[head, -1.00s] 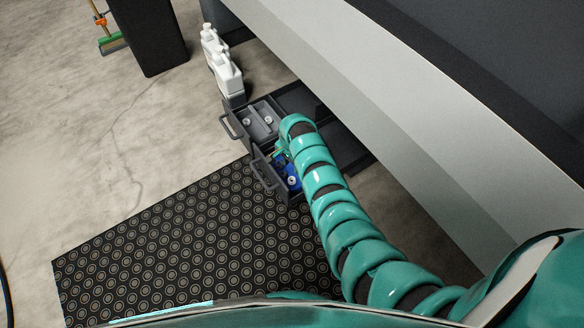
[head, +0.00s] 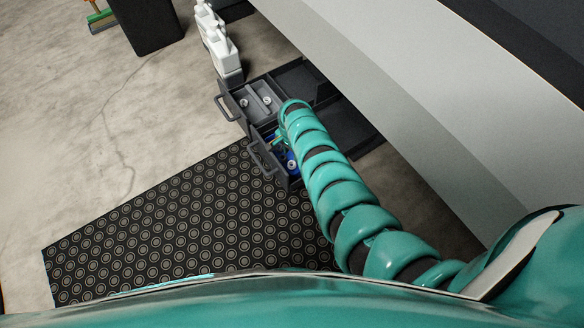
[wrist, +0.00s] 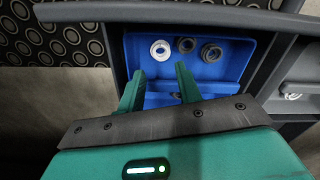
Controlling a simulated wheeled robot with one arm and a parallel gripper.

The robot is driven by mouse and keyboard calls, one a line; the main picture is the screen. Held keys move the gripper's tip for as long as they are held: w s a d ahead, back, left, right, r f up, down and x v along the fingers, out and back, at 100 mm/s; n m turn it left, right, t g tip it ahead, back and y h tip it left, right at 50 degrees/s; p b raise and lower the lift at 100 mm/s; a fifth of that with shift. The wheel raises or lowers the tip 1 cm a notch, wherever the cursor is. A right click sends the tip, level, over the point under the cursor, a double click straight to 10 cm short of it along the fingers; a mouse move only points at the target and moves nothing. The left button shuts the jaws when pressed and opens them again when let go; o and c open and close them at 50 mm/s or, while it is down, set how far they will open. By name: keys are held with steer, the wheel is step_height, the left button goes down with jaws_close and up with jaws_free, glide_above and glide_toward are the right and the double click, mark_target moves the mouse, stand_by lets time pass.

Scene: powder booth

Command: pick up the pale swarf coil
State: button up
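A pale swarf coil (wrist: 161,50) lies in a blue tray (wrist: 225,75) inside an open drawer, in the wrist view.
A second open drawer (head: 229,109) adjoins, holding small pale round items. The drawer's front rail (wrist: 200,14) crosses the wrist view's top. White bottles (head: 219,45) stand behind the drawers. A large grey cabinet body (head: 400,90) overhangs at right. A black ringed mat (head: 170,225) lies clear in front.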

mark_target(292, 163)
steer(key=shift+d+f+b, duration=0.1)
steer(key=shift+f+b, duration=3.2)
steer(key=shift+f, duration=0.6)
steer(key=shift+r, duration=0.1)
steer(key=c, duration=0.6)
